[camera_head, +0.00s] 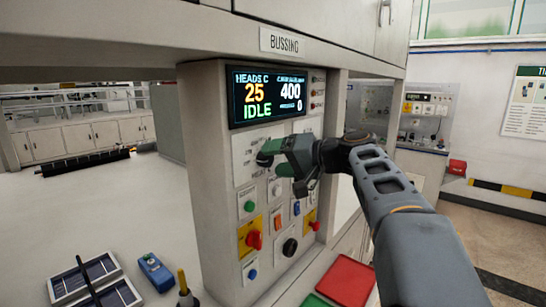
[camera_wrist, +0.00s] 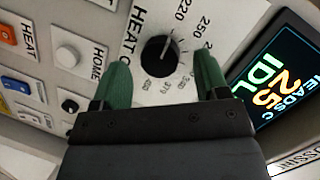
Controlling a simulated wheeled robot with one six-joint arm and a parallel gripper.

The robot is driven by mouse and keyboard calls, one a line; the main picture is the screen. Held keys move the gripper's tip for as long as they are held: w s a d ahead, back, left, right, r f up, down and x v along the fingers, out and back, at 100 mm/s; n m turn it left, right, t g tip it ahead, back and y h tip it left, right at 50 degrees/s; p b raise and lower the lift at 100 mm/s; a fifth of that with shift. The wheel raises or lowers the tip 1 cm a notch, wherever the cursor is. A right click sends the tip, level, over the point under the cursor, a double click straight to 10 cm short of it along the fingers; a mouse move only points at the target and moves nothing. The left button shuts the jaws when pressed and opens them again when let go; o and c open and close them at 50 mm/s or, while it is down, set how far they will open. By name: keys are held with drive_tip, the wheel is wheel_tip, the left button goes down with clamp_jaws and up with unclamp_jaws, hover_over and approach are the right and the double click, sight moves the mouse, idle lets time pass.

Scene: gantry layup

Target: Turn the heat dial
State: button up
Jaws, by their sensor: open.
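The heat dial (camera_wrist: 158,56) is a round black knob on the white panel, with a printed scale around it and a "HEAT" label beside it. Its pale pointer line faces the upper edge of the wrist view, near the 220 mark. My gripper (camera_wrist: 162,64) is open, with one green finger on each side of the dial. Gaps show between the fingers and the knob.
The screen (camera_head: 268,96) reads 25, 400, 0 and IDLE. Below are a green button (camera_head: 249,206), a red switch on yellow (camera_head: 254,240), another black knob (camera_head: 289,248) and a blue button (camera_head: 252,274). A red tray (camera_head: 346,279) lies at the panel's foot.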

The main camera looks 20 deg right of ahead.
drive_tip(key=shift+w+a+f, duration=0.15)
drive_tip(key=shift+w+a, duration=0.35)
drive_tip(key=c, duration=0.9)
drive_tip(key=shift+m, duration=0.3)
drive_tip(key=shift+d+f+m+y+b, duration=0.1)
drive_tip(key=shift+m+y+b, duration=0.65)
drive_tip(key=shift+m, duration=1.35)
drive_tip(key=shift+y, duration=0.25)
drive_tip(key=o, duration=0.9)
